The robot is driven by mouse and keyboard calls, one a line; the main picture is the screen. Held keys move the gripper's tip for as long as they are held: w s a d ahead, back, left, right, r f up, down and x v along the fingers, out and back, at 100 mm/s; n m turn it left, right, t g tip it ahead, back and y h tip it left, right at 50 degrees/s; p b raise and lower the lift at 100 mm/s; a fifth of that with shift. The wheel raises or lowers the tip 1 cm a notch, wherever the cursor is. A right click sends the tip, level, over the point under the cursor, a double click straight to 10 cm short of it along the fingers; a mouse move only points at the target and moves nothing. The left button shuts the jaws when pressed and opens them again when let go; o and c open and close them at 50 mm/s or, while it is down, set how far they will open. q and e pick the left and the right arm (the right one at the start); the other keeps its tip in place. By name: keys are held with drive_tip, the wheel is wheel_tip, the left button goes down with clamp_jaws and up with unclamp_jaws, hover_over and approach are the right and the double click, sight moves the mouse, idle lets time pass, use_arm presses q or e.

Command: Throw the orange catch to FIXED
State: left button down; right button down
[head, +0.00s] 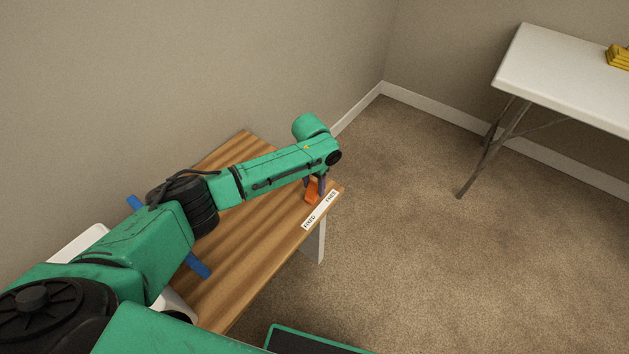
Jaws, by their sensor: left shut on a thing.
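The orange catch (312,194) is a small piece at the far right end of the wooden tabletop (248,262). A white label strip (320,210) lies along the edge beside it, with FIXED at its near left end and FREE at its far right end. My left gripper (315,186) points down from the end of the green arm and is shut on the orange catch. The wrist and fingers hide the catch's upper part. I cannot tell which word the catch is set toward. My right gripper is not in view.
Blue pieces (198,265) show on either side of my left arm over the tabletop. A white table (560,75) with a yellow object (618,56) stands at the upper right. The wall is close behind the wooden table; carpet to the right is clear.

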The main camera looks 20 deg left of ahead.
sight(311, 194)
use_arm(q)
drive_tip(key=s+t+p, duration=0.1)
drive_tip(key=p, duration=0.2)
drive_tip(key=s+r+t+h+p, duration=0.1)
drive_tip(key=t+p, duration=0.1)
drive_tip(key=p, duration=0.2)
drive_tip(key=shift+a, duration=0.4)
drive_tip(key=shift+s+a+f+t+h+p, duration=0.1)
drive_tip(key=shift+s+f+t+h+p, duration=0.35)
drive_tip(key=shift+t, duration=0.55)
drive_tip(key=shift+s+a+t+h, duration=0.1)
drive_tip(key=shift+t+h, duration=0.15)
drive_tip(key=shift+t, duration=0.15)
drive_tip(key=shift+s+a+f+t+h+b, duration=0.1)
drive_tip(key=shift+s+f+t+h+b, duration=0.25)
drive_tip(key=shift+t+b, duration=0.4)
drive_tip(key=shift+s+a+f+t+h+b, duration=0.15)
drive_tip(key=shift+s+t+h+b, duration=0.15)
drive_tip(key=shift+t+b, duration=0.55)
drive_tip(key=shift+s+t+h+b, duration=0.15)
drive_tip(key=shift+t+h+b, duration=0.1)
drive_tip(key=shift+t+b, duration=0.3)
drive_tip(key=shift+a, duration=0.1)
